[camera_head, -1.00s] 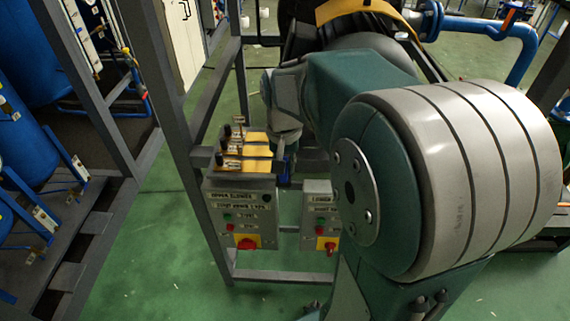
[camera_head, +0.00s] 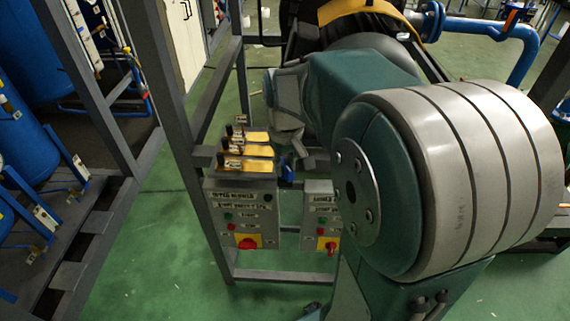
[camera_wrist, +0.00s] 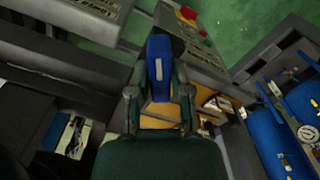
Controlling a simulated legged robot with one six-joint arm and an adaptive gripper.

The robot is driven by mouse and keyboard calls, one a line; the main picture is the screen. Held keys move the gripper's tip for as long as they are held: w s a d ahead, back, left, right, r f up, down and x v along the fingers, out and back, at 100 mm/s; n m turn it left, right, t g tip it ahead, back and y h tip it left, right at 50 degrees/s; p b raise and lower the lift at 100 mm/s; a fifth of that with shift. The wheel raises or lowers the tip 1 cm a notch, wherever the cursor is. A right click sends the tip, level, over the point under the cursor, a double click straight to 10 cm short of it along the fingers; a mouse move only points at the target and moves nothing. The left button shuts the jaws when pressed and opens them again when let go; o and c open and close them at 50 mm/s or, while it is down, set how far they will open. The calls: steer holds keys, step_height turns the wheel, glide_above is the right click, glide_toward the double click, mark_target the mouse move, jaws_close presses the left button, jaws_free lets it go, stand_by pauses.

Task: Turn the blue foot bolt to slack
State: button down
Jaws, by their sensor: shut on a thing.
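The blue foot bolt (camera_wrist: 158,60) stands out between the fingers in the wrist view, with a pale mark on its face. My gripper (camera_wrist: 159,92) is shut on it, one finger on each side. My arm hides much of that area there, and the bolt's lower end is hidden.
Grey control boxes with red knobs stand below, a larger one (camera_head: 240,212) and a smaller one (camera_head: 319,215). Yellow plates (camera_head: 248,151) with dark-tipped levers sit above them. A grey frame post (camera_head: 177,110) rises at left. Green floor (camera_head: 160,250) is open in front.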

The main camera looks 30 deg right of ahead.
mark_target(285, 164)
stand_by(0.3)
steer(key=c, duration=0.6)
jaws_free()
steer(key=shift+a, duration=0.1)
steer(key=shift+o, duration=0.2)
steer(key=shift+r, duration=0.1)
step_height(285, 164, up, 12)
steer(key=s+a+f+t, duration=0.5)
steer(key=s+a, duration=0.5)
steer(key=s, duration=0.2)
steer(key=shift+s+a+f+n+t, duration=0.3)
steer(key=shift+s+a+f, duration=0.1)
steer(key=shift+f, duration=0.15)
